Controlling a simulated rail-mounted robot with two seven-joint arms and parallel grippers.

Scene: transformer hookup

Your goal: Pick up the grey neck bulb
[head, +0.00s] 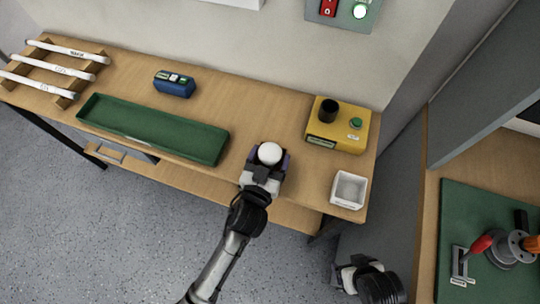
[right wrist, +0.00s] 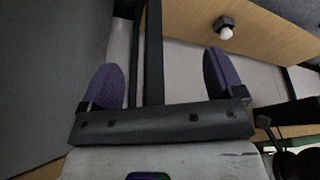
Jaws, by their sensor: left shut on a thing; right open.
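A round white bulb (head: 270,153) sits between the fingers of my left gripper (head: 267,160), at the front edge of the wooden bench. The left gripper is shut on it. The bulb's neck is hidden, so I cannot see its colour. My right gripper (head: 343,274) is low at the bottom right in the head view, apart from the bench. In the right wrist view its two purple fingers (right wrist: 166,82) stand wide apart with no object held between them. That view also shows a small white round thing (right wrist: 226,34) with a dark part beside it.
On the wooden bench (head: 245,110) are an empty green tray (head: 150,130), a blue box (head: 174,84), a yellow box (head: 338,133) with a black socket and green button, and a white open bin (head: 348,190). White tubes (head: 60,67) lie on a rack. A green mat (head: 475,210) with tools lies right.

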